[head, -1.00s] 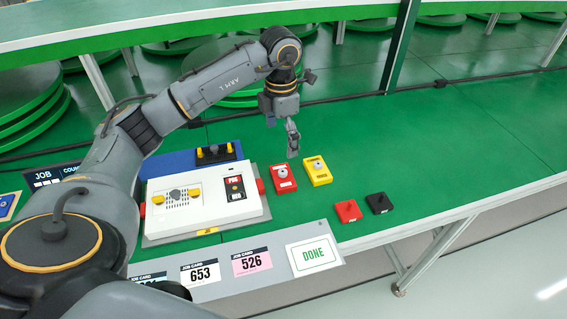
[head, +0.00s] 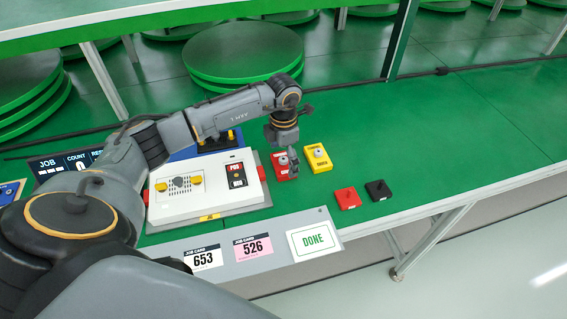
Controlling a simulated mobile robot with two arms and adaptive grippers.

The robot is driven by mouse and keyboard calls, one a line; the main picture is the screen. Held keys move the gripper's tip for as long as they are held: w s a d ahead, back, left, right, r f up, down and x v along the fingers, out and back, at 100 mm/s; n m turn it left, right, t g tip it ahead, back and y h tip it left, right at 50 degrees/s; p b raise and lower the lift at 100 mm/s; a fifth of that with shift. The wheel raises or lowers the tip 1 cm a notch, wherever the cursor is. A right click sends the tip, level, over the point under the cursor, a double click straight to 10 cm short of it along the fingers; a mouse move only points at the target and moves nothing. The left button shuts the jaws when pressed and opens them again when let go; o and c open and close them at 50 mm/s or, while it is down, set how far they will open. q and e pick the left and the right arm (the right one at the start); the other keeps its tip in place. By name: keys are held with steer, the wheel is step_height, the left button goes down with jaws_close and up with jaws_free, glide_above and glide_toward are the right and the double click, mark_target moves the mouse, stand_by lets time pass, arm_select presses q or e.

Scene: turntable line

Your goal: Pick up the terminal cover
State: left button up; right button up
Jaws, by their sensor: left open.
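Two small flat pieces with knobs on top, one red (head: 347,198) and one black (head: 378,190), lie on the green table right of the machine; I cannot tell which one is the terminal cover. My left gripper (head: 293,171) is open and points down, above or in front of a red labelled block (head: 280,167), which it partly hides. It stands to the left of the small red and black pieces, apart from them. My right gripper is not in view.
A yellow labelled block (head: 317,159) stands beside the red one. A white unit (head: 212,202) with red and black labels sits left, with a blue tray (head: 184,153) behind. A grey card strip (head: 268,264) with a DONE card (head: 313,240) runs along the front. The table's right is clear.

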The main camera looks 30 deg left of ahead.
arm_select(q)
steer(key=shift+f, duration=0.45)
steer(key=c, duration=0.7)
steer(key=shift+c, duration=1)
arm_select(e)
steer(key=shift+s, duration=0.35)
